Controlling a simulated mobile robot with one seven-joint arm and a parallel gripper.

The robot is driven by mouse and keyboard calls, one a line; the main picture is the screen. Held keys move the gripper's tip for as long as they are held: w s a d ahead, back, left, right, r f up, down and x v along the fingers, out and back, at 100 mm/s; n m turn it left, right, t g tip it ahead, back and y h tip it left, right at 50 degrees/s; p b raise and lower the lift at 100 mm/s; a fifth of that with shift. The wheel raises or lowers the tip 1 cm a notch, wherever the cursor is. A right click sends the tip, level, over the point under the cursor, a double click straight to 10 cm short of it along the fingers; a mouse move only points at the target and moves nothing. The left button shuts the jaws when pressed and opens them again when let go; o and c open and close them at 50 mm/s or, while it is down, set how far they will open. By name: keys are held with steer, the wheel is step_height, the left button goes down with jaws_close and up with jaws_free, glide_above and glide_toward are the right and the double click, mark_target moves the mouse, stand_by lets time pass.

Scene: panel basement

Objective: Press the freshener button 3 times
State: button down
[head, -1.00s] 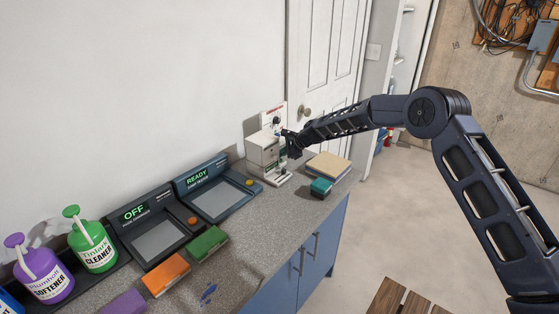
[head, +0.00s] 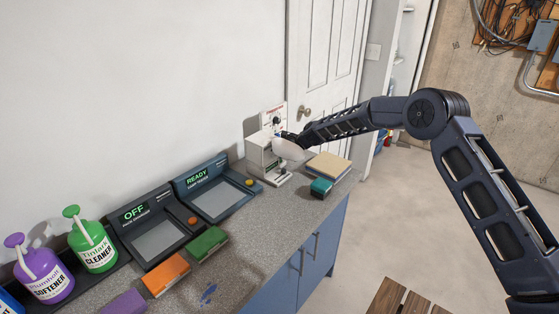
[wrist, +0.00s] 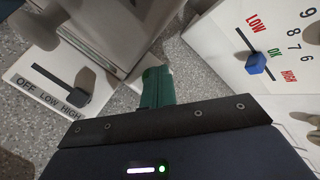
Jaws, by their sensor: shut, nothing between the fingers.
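The white freshener unit (head: 257,158) stands at the far end of the counter, against the wall. It also shows close up in the wrist view (wrist: 115,22). My gripper (head: 287,136) is at its upper right side, and a pale, mist-like white shape (head: 289,150) covers part of the gripper in the head view. In the wrist view my shut gripper (wrist: 155,75), with green fingers, points at the unit's edge with nothing held. I cannot make out the button or whether the fingers touch it.
An OFF/LOW/HIGH slider (wrist: 83,97) and a LOW/OK/HIGH scale with a blue slider (wrist: 256,63) flank the fingers. Two screened testers (head: 212,196) stand left.

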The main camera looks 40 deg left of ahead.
mark_target(282, 161)
steer(key=shift+r, duration=0.85)
steer(key=shift+r, duration=2.55)
steer(key=shift+r, duration=0.1)
stand_by(0.8)
step_height(282, 161, up, 4)
steer(key=shift+f, duration=0.25)
steer(key=shift+f, duration=0.15)
steer(key=shift+f, duration=4.25)
